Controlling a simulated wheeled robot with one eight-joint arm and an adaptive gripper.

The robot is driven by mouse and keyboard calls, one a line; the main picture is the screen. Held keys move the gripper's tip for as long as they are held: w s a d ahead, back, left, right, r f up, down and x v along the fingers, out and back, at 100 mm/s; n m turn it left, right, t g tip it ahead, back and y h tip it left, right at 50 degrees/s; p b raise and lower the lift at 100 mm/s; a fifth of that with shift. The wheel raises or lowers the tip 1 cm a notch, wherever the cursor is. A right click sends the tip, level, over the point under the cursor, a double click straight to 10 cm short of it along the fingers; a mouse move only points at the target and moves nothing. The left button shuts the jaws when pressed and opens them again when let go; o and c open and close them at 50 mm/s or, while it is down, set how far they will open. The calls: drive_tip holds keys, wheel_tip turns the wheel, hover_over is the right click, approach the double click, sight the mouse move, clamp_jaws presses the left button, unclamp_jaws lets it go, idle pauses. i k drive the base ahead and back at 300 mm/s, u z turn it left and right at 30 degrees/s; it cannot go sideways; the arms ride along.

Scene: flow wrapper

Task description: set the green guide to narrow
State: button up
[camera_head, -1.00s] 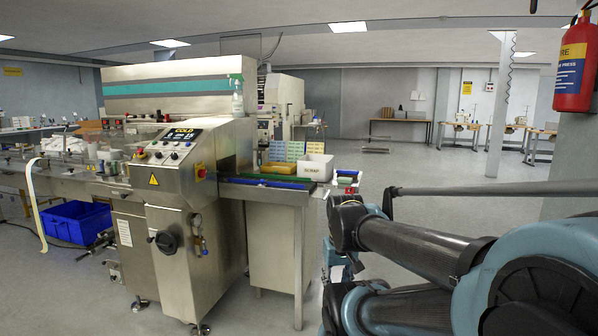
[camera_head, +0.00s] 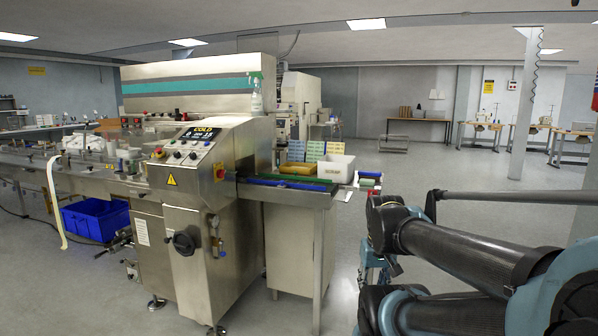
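A thin green guide strip (camera_head: 285,177) lies along the outfeed table of the wrapper, just behind a blue strip (camera_head: 290,184). Both are small in the view, and I cannot read the guide's setting. My arm (camera_head: 455,250) is folded at the right, in front of the open floor and apart from the outfeed table. I cannot make out my gripper's fingers.
The steel wrapper (camera_head: 193,225) with its control panel stands left of the outfeed table. A white bin (camera_head: 337,169), a yellow tray (camera_head: 297,168) and small boxes sit behind the strips. A blue crate (camera_head: 95,220) is below at left. Floor at right is open.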

sight(293, 178)
drive_tip(key=i, duration=0.85)
drive_tip(key=u, duration=0.05)
